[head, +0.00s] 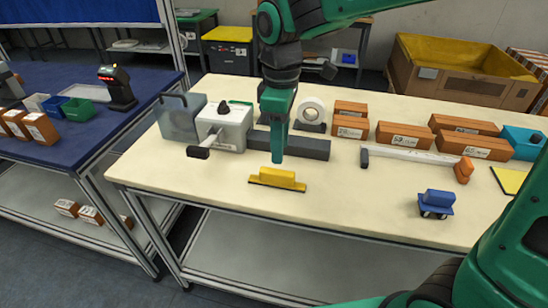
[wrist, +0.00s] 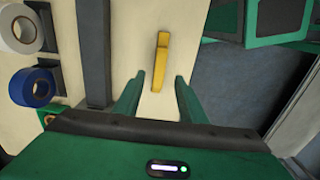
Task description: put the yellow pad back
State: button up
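A yellow block-like piece with a dark base strip (head: 277,178) lies on the cream table near its front edge. It also shows in the wrist view (wrist: 160,62), lengthwise, with its lower end appearing between my fingertips. My gripper (head: 279,158) points down just above and behind this piece. In the wrist view my gripper (wrist: 159,79) is open, with one finger on each side and nothing held. A flat yellow square (head: 511,180) with a dark border lies at the table's right. I cannot tell which of these two is the yellow pad.
Behind my gripper lie a long dark grey bar (head: 301,147), a white device (head: 224,127) and a tape roll (head: 310,111). Brown boxes (head: 403,136) and a blue wheeled item (head: 436,203) are to the right.

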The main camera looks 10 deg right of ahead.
jog(key=shift+r, duration=1.25)
jog(key=s+d+m, duration=0.2)
jog(key=d+m, duration=0.2)
jog(key=d, duration=0.6)
jog(key=s+d+m, duration=0.2)
jog(key=d+m, duration=0.3)
jog(key=d, duration=0.5)
jog(key=s+d+f+m, duration=0.3)
jog(key=s+d+m, duration=0.2)
jog(key=s, duration=0.3)
jog(key=s+d+f+m, duration=0.3)
jog(key=s+d+m, duration=0.3)
jog(key=s+d, duration=0.2)
jog(key=shift+s+d, duration=0.3)
jog(key=shift+s, duration=0.1)
